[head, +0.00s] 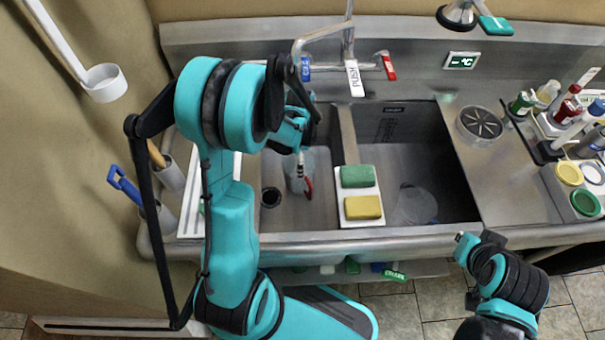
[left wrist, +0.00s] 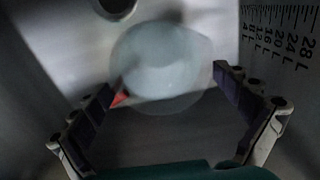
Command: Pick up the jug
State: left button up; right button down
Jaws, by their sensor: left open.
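A pale translucent round thing, which looks like the jug (left wrist: 165,55), lies in the left wrist view between and beyond my left gripper's fingers (left wrist: 166,80). A small red pointed part shows at its left edge by the left fingertip. In the head view the jug (head: 295,168) is in the left sink basin, partly hidden by my arm. My left gripper (head: 302,165) reaches down into that basin, open, with no grip on the jug visible. My right arm's end (head: 478,246) is at the lower right, in front of the counter; its jaws are unclear.
A white board (head: 361,208) with a green sponge (head: 357,176) and a yellow sponge (head: 363,207) spans the basin divider. Another translucent round thing (head: 414,205) sits in the right basin. The faucet (head: 347,45) hangs behind. Bottles (head: 548,92) stand at right.

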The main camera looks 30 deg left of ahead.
pick_arm(q)
notch_tip(320, 180, down, 6)
jog(key=shift+r+b, duration=0.25)
jog(key=shift+b, duration=0.8)
jog(key=shift+r, duration=0.1)
jog(key=shift+c, duration=0.9)
jog(key=c, duration=1.4)
